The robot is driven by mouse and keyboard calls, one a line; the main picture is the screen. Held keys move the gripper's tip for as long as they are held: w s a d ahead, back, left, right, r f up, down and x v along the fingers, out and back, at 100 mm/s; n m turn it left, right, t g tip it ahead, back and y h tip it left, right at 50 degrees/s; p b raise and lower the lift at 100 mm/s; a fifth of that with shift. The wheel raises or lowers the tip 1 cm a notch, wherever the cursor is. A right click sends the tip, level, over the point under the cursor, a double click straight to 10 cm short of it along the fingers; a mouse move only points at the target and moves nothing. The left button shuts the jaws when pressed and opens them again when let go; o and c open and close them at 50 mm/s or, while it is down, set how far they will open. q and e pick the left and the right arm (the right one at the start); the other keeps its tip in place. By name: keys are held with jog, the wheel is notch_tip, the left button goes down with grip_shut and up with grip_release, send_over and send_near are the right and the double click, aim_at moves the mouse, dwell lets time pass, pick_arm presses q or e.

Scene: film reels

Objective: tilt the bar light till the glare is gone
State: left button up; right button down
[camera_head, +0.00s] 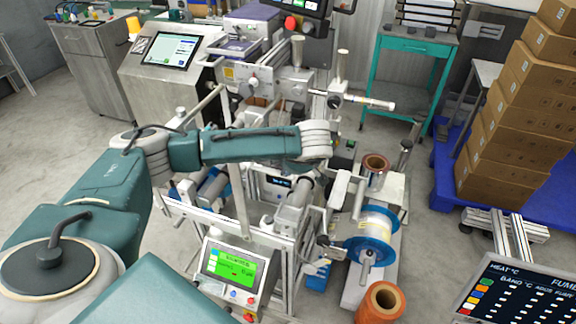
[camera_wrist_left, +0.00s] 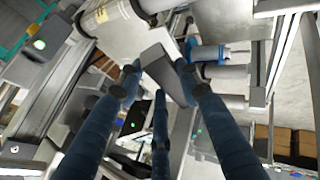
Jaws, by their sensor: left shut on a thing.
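My left gripper (camera_wrist_left: 158,74) shows in the left wrist view, its blue fingers closed around a plain dark grey block (camera_wrist_left: 166,78). The block looks like part of the bar light, but its lit face and full length are hidden. In the head view my left arm reaches across the film machine (camera_head: 240,205) from the left. Its wrist bends down into the frame, and the fingers cannot be made out there. I cannot pick out the glare in either view. My right gripper is in neither view.
A blue-flanged reel (camera_head: 372,236) and copper-coloured rolls (camera_head: 384,302) stand right of the machine. A control box with a green screen (camera_head: 232,268) is at its front. Stacked cartons (camera_head: 520,120) stand on a blue pallet (camera_head: 450,190) at the right. Open floor lies at the far left.

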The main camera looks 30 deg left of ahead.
pick_arm(q)
jog(key=o, duration=1.2)
jog(key=v, duration=1.2)
